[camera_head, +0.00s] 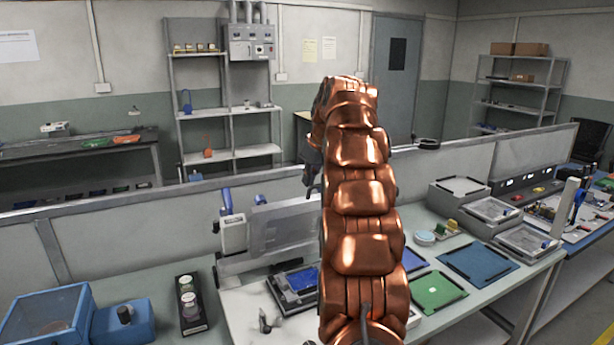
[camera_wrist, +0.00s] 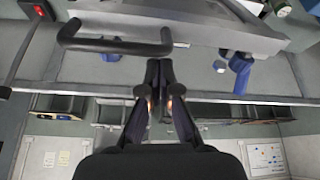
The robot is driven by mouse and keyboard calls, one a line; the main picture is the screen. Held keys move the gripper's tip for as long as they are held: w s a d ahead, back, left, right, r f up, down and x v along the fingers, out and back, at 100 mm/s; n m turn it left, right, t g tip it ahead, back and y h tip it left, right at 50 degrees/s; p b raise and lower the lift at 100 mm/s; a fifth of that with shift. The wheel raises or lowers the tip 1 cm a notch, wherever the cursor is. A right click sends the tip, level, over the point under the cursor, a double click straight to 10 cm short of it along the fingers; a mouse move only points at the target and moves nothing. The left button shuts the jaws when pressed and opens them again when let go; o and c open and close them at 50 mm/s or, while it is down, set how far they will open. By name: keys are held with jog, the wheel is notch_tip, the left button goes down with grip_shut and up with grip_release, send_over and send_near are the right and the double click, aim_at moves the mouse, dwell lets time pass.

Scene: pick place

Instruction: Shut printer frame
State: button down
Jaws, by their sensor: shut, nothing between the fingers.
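The printer frame (camera_head: 285,225) stands raised on the bench in the head view, a grey framed panel left of my arm, above a blue board (camera_head: 300,279) on the printer bed. In the wrist view the grey frame (camera_wrist: 205,30) crosses the top, with a black bar handle (camera_wrist: 110,46) at its left. My gripper (camera_wrist: 160,64) is shut and empty, its fingertips close to the handle's right end. I cannot tell whether they touch. In the head view my gripper shows as a dark shape (camera_head: 314,178), partly hidden by my copper arm.
Blue clamps (camera_wrist: 239,68) sit near the frame's edge. Right of my arm lie a green mat (camera_head: 437,291) and a blue mat (camera_head: 478,264), with grey trays (camera_head: 525,241) beyond. A dark rack with jars (camera_head: 190,304) and a blue box (camera_head: 45,318) stand left. A low partition (camera_head: 110,240) runs behind.

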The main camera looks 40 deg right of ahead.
jog(key=shift+s+f, duration=0.15)
jog(key=shift+s, duration=0.15)
dwell(0.5)
